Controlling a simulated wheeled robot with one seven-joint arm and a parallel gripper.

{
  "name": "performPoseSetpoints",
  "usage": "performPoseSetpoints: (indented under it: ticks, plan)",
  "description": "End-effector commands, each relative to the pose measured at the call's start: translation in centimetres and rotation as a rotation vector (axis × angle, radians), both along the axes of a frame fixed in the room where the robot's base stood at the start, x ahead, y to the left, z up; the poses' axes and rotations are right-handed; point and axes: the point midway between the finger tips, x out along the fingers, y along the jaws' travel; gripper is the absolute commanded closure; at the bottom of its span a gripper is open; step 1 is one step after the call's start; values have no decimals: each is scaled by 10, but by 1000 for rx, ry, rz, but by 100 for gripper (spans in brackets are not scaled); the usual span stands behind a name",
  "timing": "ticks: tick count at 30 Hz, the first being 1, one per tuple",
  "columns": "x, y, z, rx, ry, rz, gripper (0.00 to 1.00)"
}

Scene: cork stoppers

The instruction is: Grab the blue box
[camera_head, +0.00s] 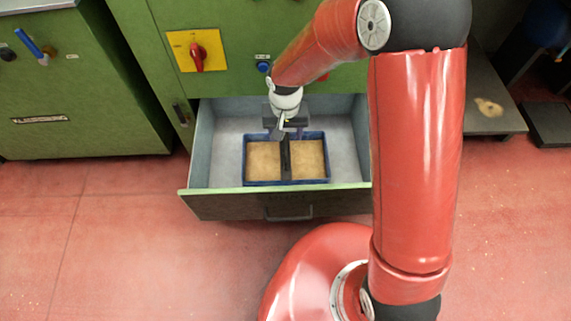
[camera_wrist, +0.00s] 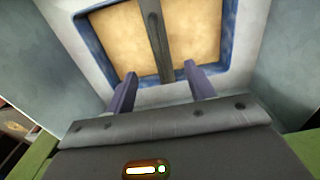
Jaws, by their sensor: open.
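The blue box (camera_head: 287,184) lies in the open drawer, with a blue rim, a tan inside and a dark bar down its middle. In the wrist view the box (camera_wrist: 229,50) fills the upper middle, with the dark bar (camera_wrist: 157,40) between two tan halves. My gripper (camera_head: 286,133) is over the box's far edge. In the wrist view my gripper (camera_wrist: 160,82) has its two purple fingers apart, one on each side of the bar's near end. Nothing shows held between them. I cannot tell whether the fingers touch the box.
The drawer (camera_head: 225,140) is pulled out from a green cabinet (camera_head: 345,75), its grey walls around the box. Grey drawer floor is bare left of the box. A red switch on a yellow plate (camera_head: 183,43) is on the cabinet. The red floor (camera_head: 110,230) is clear.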

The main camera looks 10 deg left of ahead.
Motion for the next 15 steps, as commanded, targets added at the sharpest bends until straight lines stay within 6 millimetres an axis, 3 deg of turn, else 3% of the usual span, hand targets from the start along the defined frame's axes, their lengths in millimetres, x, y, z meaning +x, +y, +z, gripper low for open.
performPoseSetpoints:
  ticks: [4, 15]
  plan:
    - [-3, 7, -21, 0, 13, 4, 45]
    - [-5, 2, -59, -2, 15, 4, 45]
